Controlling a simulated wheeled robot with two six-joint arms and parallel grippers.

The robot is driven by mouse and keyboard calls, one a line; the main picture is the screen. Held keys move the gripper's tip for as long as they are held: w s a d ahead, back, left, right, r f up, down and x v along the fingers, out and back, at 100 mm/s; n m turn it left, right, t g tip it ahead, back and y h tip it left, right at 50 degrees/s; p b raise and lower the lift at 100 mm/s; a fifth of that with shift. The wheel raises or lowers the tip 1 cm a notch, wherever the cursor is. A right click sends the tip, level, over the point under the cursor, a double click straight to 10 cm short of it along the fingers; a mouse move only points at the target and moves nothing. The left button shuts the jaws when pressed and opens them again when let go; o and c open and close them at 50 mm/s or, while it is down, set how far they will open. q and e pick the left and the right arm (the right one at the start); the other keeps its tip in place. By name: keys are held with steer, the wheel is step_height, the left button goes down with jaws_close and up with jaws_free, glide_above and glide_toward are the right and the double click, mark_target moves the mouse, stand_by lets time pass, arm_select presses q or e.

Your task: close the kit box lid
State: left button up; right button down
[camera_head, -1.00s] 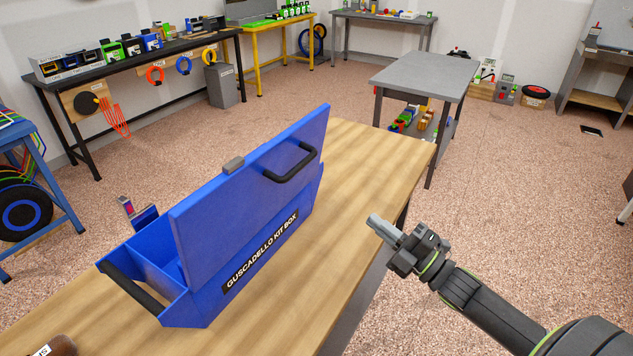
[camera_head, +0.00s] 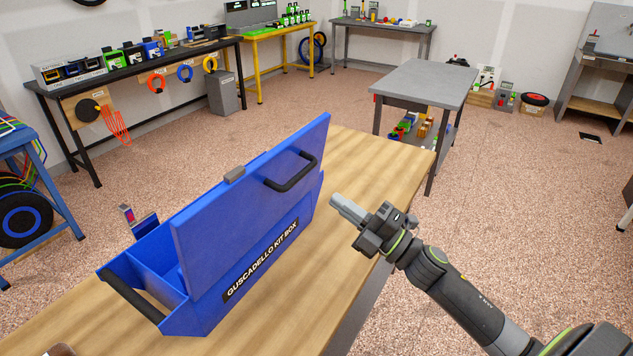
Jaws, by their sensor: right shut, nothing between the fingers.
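The blue kit box (camera_head: 262,275) stands on the wooden table, with its name label on the side facing right. Its lid (camera_head: 240,205) is open and stands up steeply, with a black handle (camera_head: 290,174) on its face and a grey latch (camera_head: 234,174) on its upper edge. Open compartments show at the box's left end. My right gripper (camera_head: 340,203) is shut and empty, just right of the box, its fingertips pointing left toward the lid side and apart from it.
The wooden table (camera_head: 365,165) has bare room behind and right of the box. A small red and blue item (camera_head: 128,215) shows behind the box's left end. A grey table (camera_head: 425,82) stands farther back.

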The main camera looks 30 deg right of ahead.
mark_target(304, 175)
steer(key=p+x, duration=0.3)
steer(key=x, duration=0.2)
steer(key=shift+a+r+p, duration=0.1)
steer(key=shift+r+p, duration=0.15)
steer(key=shift+p, duration=0.05)
steer(key=shift+w+a+p, duration=0.3)
steer(key=shift+w+a, duration=0.05)
steer(key=shift+w, duration=0.3)
steer(key=shift+r, duration=0.1)
